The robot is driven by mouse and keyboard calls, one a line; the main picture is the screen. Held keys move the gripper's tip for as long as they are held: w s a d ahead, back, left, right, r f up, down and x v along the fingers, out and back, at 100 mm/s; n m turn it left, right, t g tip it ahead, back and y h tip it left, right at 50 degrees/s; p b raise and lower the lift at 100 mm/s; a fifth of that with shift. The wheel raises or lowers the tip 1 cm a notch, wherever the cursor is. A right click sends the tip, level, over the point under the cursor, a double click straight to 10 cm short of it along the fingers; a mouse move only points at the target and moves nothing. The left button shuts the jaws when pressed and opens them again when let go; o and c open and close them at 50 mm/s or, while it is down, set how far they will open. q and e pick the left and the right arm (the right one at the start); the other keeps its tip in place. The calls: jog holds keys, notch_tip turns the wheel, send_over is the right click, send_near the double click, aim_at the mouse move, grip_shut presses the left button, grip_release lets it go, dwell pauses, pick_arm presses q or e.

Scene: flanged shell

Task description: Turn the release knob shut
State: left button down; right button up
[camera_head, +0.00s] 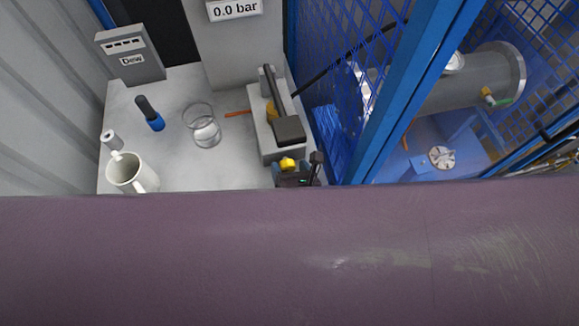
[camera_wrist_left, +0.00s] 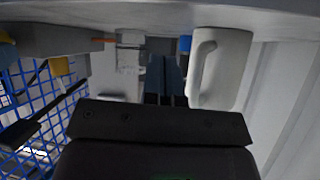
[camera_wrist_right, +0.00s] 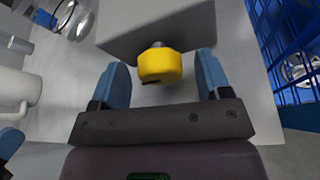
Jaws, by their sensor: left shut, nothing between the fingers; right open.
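The yellow release knob (camera_wrist_right: 160,66) sits on a short stem at the face of a grey block (camera_wrist_right: 165,25). It also shows in the head view (camera_head: 287,163), at the front end of the block. My right gripper (camera_wrist_right: 162,84) is open, with one blue finger on each side of the knob. I see no clear contact; small gaps show beside the knob. In the head view my right gripper (camera_head: 298,176) is mostly hidden behind my arm. My left gripper (camera_wrist_left: 165,82) is shut and empty in its wrist view, with the bench things beyond it.
A white mug (camera_head: 133,173), a glass beaker (camera_head: 202,126) and a blue-black tool (camera_head: 150,115) stand on the bench left of the block. A display (camera_head: 234,9) reads 0.0 bar. A blue mesh guard (camera_head: 345,60) closes off the right side.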

jog(key=shift+w, duration=0.15)
jog(key=shift+c, duration=0.2)
jog(key=c, duration=0.9)
pick_arm(q)
jog(key=shift+w+f+b, duration=0.2)
jog(key=shift+f+b, duration=0.25)
jog(key=shift+b, duration=0.35)
pick_arm(e)
jog(key=shift+d+f+m+y, duration=0.1)
jog(key=shift+f+m+y, duration=0.1)
jog(key=shift+m+y, duration=0.75)
pick_arm(q)
jog(key=shift+w, duration=0.1)
pick_arm(e)
jog(key=shift+m, duration=0.35)
pick_arm(q)
jog(key=shift+w+r, duration=0.15)
pick_arm(e)
jog(key=shift+r, duration=0.1)
jog(key=o, duration=0.9)
